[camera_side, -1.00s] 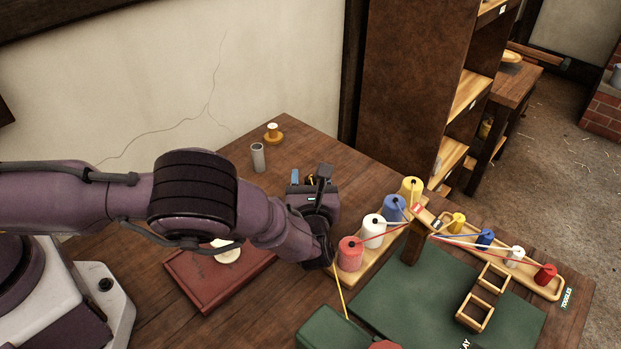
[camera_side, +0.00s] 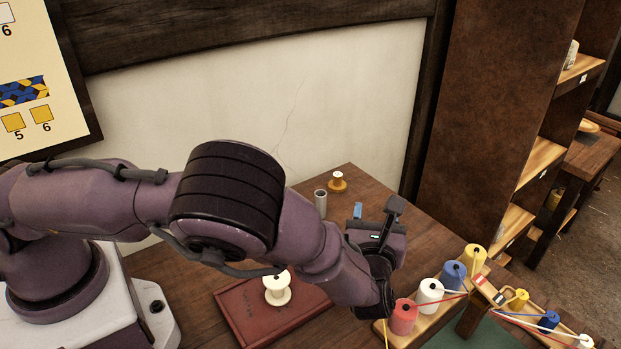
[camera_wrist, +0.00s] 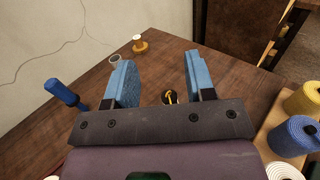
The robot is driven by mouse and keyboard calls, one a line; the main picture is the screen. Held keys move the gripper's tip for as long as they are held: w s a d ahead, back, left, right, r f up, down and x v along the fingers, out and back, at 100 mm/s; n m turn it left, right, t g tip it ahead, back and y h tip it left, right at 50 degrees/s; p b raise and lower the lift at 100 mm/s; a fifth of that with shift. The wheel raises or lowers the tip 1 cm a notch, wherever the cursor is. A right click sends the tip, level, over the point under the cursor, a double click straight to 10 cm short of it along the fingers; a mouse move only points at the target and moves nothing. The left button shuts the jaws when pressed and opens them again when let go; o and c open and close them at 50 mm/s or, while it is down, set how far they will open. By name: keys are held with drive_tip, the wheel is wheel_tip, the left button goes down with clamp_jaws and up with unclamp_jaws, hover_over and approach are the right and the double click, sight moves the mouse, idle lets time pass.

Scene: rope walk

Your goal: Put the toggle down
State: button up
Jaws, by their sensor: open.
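My gripper (camera_wrist: 158,62) is open, its two blue fingers wide apart with nothing held between them. In the side view one blue fingertip (camera_side: 357,211) shows past my wrist; the rest of the jaws is hidden. Toggles wound with thread lie in the tray at the right of the side view: a yellow toggle (camera_side: 518,299), a blue toggle (camera_side: 549,319) and a white toggle (camera_side: 585,341), cut by the bottom edge. My gripper is left of them, over the back of the table.
A small black-and-yellow thing (camera_wrist: 170,97) lies below the fingers. A red box (camera_side: 235,310) bears a cream spool (camera_side: 277,288). Thread cones (camera_side: 430,295) stand right.

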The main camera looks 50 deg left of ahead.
drive_tip(key=s+a+r+n+g+h, duration=0.4)
drive_tip(key=s+a+r+n+g, duration=0.5)
drive_tip(key=a+r+n+g, duration=0.45)
drive_tip(key=s+d+r+n+t+h, duration=0.1)
drive_tip(key=s+r+n+t+h, duration=0.2)
drive_tip(key=s, duration=0.6)
drive_tip(key=s+d+r+n+t+h, duration=0.1)
drive_tip(key=s+r+n+t+h, duration=0.2)
drive_tip(key=s+r+n+h, duration=0.2)
drive_tip(key=s+r+n, duration=0.2)
drive_tip(key=s+n, duration=0.2)
drive_tip(key=n, duration=0.1)
drive_tip(key=shift+s+h, duration=0.15)
drive_tip(key=shift+h, duration=0.25)
